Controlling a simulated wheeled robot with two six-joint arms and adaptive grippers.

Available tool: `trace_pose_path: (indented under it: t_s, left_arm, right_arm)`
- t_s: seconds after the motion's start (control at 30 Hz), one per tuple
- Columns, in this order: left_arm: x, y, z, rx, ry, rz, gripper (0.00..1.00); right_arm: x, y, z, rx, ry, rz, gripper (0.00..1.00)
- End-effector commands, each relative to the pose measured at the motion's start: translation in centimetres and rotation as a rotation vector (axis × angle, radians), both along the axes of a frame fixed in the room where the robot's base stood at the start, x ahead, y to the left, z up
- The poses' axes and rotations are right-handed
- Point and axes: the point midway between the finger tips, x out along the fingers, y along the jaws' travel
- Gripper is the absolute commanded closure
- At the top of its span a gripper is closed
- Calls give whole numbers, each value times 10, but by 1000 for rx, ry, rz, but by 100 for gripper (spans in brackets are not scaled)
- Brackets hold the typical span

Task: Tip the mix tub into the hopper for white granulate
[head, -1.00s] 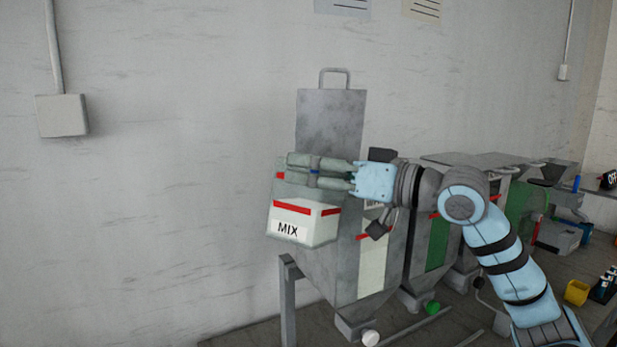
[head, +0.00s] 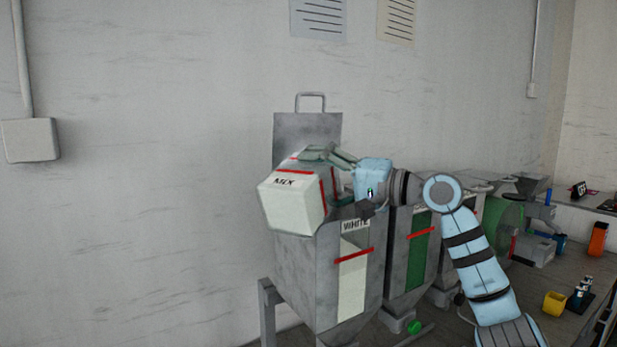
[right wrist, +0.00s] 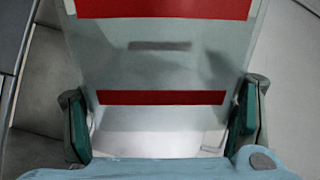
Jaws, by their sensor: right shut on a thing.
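The mix tub (head: 292,205), pale with red stripes and a MIX label, is held above the grey hopper marked WHITE (head: 310,272). The tub is tilted well over, with its label turned upward. My right gripper (head: 338,158) is shut on the tub from the right. In the right wrist view the tub (right wrist: 165,65) fills the middle between the two fingers (right wrist: 160,125). The tub's mouth and any granulate falling from it are hidden. The hopper's raised lid (head: 308,138) stands behind the tub. My left gripper is not in view.
A second hopper with a green window (head: 418,255) stands directly to the right of the white one. A table at the right holds a yellow cup (head: 555,303) and an orange item (head: 598,238).

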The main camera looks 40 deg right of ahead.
Motion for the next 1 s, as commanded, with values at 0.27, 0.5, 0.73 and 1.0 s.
trace_pose_path:
  t_s: [0.27,0.5,0.73,1.0]
  left_arm:
    - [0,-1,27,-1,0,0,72]
    - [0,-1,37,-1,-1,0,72]
    - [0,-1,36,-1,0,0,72]
    - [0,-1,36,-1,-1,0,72]
  right_arm:
    - [7,-15,13,309,134,0,85]
    - [10,-24,13,514,221,0,85]
    - [10,-25,12,542,232,0,85]
    - [10,-25,11,539,231,1,85]
